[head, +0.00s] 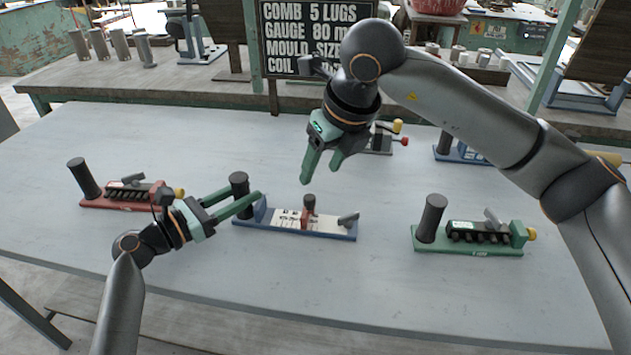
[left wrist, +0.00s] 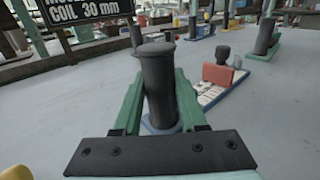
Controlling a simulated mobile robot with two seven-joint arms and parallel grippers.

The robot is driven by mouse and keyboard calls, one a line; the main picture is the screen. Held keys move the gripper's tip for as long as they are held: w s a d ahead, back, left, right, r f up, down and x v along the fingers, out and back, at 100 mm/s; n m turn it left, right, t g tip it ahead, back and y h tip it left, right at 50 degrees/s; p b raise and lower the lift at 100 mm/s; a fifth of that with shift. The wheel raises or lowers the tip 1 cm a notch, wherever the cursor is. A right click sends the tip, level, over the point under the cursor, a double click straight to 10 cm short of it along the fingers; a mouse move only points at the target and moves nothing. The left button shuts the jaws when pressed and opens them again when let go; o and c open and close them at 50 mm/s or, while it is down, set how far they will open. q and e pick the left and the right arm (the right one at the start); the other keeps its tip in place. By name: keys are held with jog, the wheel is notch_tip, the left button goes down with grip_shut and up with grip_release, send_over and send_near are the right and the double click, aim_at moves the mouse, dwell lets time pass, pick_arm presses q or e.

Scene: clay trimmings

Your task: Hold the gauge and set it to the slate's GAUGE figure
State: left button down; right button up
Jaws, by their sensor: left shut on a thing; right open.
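The gauge (head: 330,234) has a blue base, a white scale plate, a red slider (head: 309,204) with a dark knob, and a grey lever (head: 348,219) at its right end. The slider stands near mid-scale; the scale marks are too small to read. My left gripper (head: 241,199) is shut on the gauge's upright dark handle (head: 239,182), which also shows between the fingers in the left wrist view (left wrist: 158,80). My right gripper (head: 322,172) is open and empty, above and behind the slider. The slate (head: 315,35) reads GAUGE 80, its unit partly hidden by my right arm.
A red-based tool (head: 105,202) stands at the left and a green-based one (head: 470,248) at the right. A tool with yellow and red knobs (head: 380,140) is partly hidden behind my right gripper. The table (head: 300,290) is clear in front of the gauge.

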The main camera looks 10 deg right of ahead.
jog(key=shift+v, duration=1.7)
pick_arm(q)
jog(key=shift+c, duration=1.9)
grip_release()
